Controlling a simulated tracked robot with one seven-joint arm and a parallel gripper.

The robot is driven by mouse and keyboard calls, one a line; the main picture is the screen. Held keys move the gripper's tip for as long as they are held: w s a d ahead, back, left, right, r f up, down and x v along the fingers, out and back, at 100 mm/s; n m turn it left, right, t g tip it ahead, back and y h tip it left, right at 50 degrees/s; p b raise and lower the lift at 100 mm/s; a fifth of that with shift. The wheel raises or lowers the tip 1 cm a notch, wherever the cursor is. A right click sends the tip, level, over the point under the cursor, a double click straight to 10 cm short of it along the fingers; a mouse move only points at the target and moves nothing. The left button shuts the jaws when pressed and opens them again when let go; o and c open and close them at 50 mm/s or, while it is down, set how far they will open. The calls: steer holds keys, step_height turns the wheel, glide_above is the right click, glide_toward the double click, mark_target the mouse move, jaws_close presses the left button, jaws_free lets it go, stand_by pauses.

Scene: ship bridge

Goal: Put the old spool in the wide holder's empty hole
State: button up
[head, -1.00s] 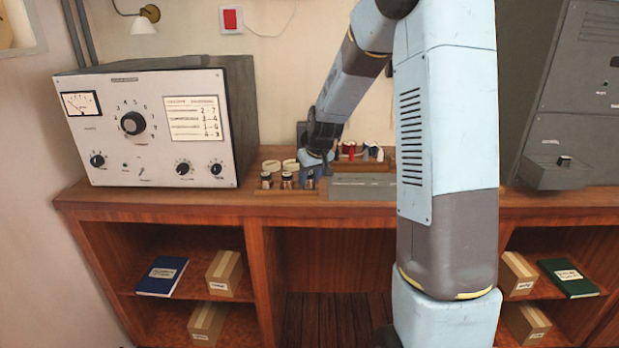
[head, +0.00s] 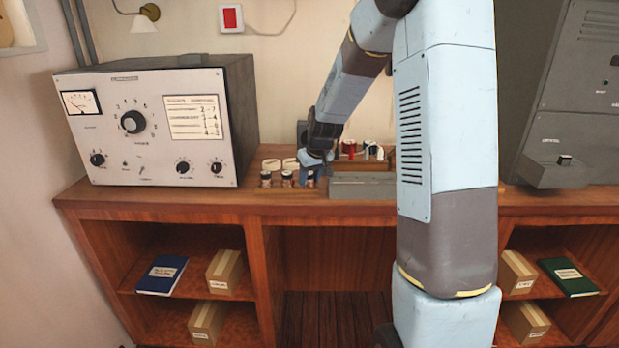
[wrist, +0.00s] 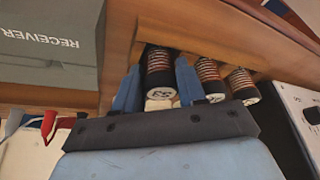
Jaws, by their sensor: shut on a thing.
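In the wrist view, the two blue fingers of my gripper (wrist: 159,88) stand on either side of a dark spool (wrist: 159,66) with coppery bands and a pale numbered end, and are shut on it. In the head view, my gripper (head: 310,176) is at the right end of a low wooden holder (head: 284,192) on the counter. Two similar spools (head: 265,179) (head: 287,179) stand in this holder, in line with the held one. I cannot tell whether the held spool is seated or slightly raised. No empty hole is clearly visible.
A grey box marked RECEIVER (head: 362,187) is close to the right of my gripper. Behind it is another wooden rack (head: 372,164) with red, white and dark items. Pale round things (head: 271,165) lie behind the spools. A large meter cabinet (head: 150,125) stands left.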

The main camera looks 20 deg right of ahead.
steer(key=o, duration=1.2)
steer(key=shift+c, duration=0.2)
steer(key=shift+f, duration=0.1)
steer(key=shift+d, duration=0.1)
steer(key=v, duration=1.3)
steer(key=shift+s+r, duration=0.2)
steer(key=shift+r, duration=0.15)
